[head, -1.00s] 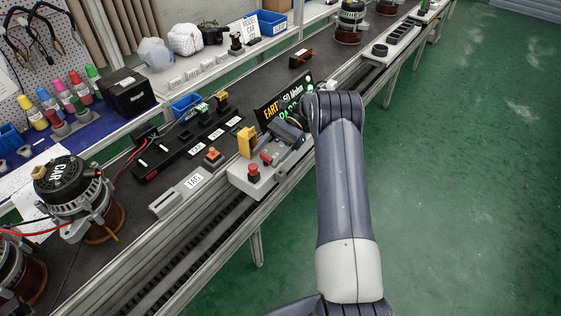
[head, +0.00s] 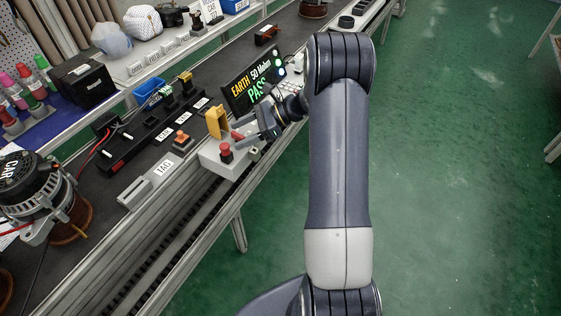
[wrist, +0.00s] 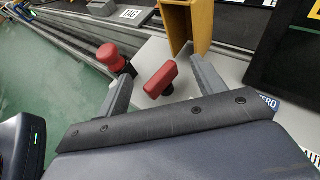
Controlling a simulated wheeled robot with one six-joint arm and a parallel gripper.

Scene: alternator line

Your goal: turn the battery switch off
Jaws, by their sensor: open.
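The red switch handle (wrist: 160,80), which I take to be the battery switch, stands on a light grey control box (head: 222,167). In the wrist view it lies at a slant between the two fingers of my gripper (wrist: 161,70). The fingers are apart, one on each side of it, with gaps visible. In the head view my gripper (head: 243,133) reaches over the box from the right, and the red handle (head: 237,135) shows partly at its fingers.
A yellow upright bracket (head: 217,122) stands just behind the handle. A black display (head: 250,88) reading "EARTH 50 Mohm PASS" stands behind my gripper. A black strip with switches (head: 150,130) and a TAG plate (head: 163,167) lie left. Green floor at right is clear.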

